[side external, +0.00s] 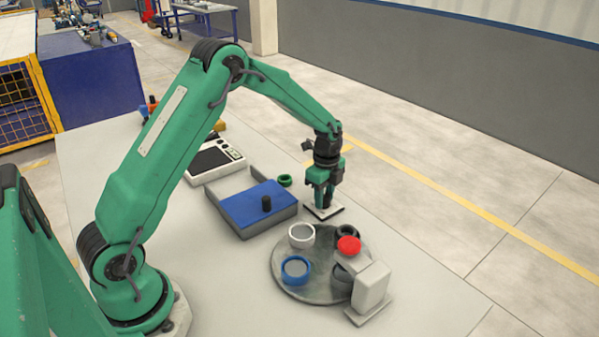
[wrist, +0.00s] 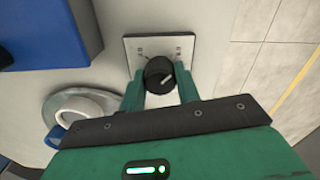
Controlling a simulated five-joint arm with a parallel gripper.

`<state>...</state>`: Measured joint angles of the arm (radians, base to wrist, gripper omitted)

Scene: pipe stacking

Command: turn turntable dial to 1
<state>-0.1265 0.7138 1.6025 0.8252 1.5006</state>
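The turntable dial is a dark round knob (wrist: 158,72) with a light pointer line, on a white square plate (wrist: 133,46) with small marks too blurred to read. The plate also shows in the side view (side external: 334,210). My gripper (side external: 321,203) points down over it. In the wrist view its two green fingers (wrist: 160,84) stand on either side of the knob, very close to it; whether they press on it I cannot tell. The grey turntable disc (side external: 303,291) carries a white ring (side external: 302,235), a blue ring (side external: 296,269) and dark rings.
A green ring (side external: 285,180) and a grey panel device (side external: 213,160) sit behind.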

